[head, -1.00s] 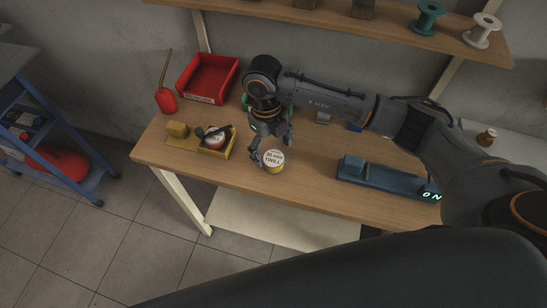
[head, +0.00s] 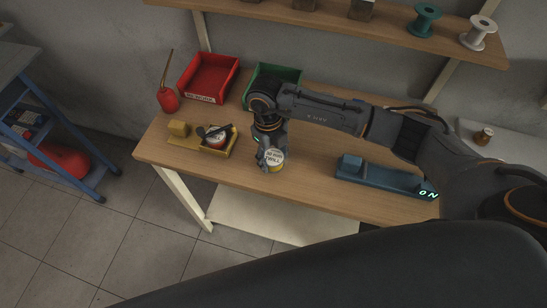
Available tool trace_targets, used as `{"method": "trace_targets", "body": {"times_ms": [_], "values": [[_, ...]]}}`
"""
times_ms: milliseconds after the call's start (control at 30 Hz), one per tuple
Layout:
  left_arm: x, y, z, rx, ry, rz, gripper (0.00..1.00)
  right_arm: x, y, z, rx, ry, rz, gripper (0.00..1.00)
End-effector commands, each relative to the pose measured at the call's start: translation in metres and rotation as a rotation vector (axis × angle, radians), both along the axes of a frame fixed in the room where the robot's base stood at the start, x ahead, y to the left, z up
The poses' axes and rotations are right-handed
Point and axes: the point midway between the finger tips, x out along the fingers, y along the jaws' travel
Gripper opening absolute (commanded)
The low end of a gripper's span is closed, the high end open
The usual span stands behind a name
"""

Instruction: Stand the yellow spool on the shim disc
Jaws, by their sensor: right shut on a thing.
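The yellow spool (head: 276,158), with a pale round label reading TWILL on top, is near the front edge of the workbench. It looks upright. My right gripper (head: 267,161) reaches down from above and is shut on its left side. Its fingers cover part of the spool, and I cannot tell whether its base touches the bench. I cannot make out the shim disc; my arm hides part of the bench behind the spool. My left gripper is not in view.
On the wooden bench (head: 316,185), a yellow tray (head: 184,143) holds a round labelled item and a dark tool. Red (head: 208,78) and green (head: 279,72) bins stand behind. A blue device (head: 385,177) showing ON lies right. The front strip between spool and device is clear.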

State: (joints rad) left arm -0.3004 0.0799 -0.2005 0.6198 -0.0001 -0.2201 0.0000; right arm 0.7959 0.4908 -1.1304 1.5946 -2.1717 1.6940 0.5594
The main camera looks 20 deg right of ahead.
Motion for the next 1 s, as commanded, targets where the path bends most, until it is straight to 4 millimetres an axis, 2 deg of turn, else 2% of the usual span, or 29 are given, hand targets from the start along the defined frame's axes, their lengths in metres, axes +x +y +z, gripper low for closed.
{"method": "trace_targets", "body": {"times_ms": [233,400,467,667,800,1000], "values": [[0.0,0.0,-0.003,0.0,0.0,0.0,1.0,0.001,0.0,0.008,0.0,-0.001,-0.001,0.12],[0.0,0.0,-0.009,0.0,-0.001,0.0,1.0,0.001,0.0,0.031,0.001,-0.005,0.002,0.12],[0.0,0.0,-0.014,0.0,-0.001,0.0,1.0,-0.008,0.003,0.04,0.004,-0.005,0.005,0.12],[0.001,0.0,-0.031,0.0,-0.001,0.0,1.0,-0.047,0.013,0.087,0.003,-0.007,0.007,0.12],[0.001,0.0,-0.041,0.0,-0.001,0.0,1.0,-0.083,0.022,0.103,0.002,-0.005,0.008,0.12],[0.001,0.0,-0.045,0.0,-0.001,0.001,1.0,-0.118,0.03,0.122,-0.001,-0.005,0.005,0.12]]}}
